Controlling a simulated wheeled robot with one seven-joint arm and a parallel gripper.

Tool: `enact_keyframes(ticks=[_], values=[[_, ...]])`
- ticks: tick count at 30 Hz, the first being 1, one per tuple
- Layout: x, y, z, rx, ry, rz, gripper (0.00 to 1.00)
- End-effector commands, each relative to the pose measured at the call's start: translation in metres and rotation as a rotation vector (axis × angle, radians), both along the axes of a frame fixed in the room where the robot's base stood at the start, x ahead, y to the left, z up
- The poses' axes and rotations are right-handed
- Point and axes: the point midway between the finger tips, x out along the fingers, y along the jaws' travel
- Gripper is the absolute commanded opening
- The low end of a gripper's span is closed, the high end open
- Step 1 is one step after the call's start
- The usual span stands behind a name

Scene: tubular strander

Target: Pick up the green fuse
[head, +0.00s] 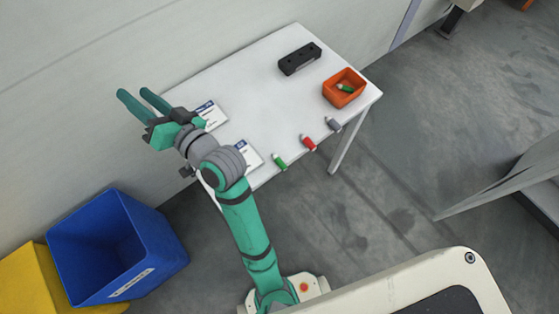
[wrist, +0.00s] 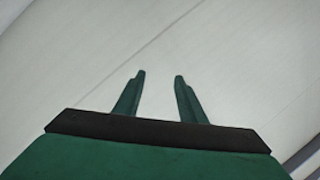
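A green fuse (head: 280,161) with a pale end lies on the white table (head: 262,88) near its front edge. Another green fuse (head: 346,88) lies inside the orange bin (head: 357,96) at the table's right end. My gripper (head: 138,95) is raised at the left of the table, pointing toward the wall, well apart from both fuses. In the wrist view my gripper (wrist: 159,76) has its two fingers apart with nothing between them. Only pale wall shows beyond the fingers there.
A red fuse (head: 308,142) and a grey fuse (head: 334,124) lie along the same edge. A black block (head: 299,59) stands at the back. Cards (head: 211,115) lie near my arm. A blue bin (head: 117,246) and a yellow bin (head: 38,281) stand on the floor at left. The table's middle is clear.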

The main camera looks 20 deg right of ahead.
Motion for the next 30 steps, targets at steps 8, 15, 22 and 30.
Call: enact_keyframes(ticks=[8,15,22,30], values=[[0.002,0.013,0.013,-0.215,0.044,0.206,0.37],[-0.010,-0.003,-0.019,-0.468,0.179,0.338,0.37],[-0.032,-0.056,-0.070,-0.740,0.391,0.410,0.37],[-0.078,-0.167,-0.126,-1.047,0.741,0.422,0.37]])
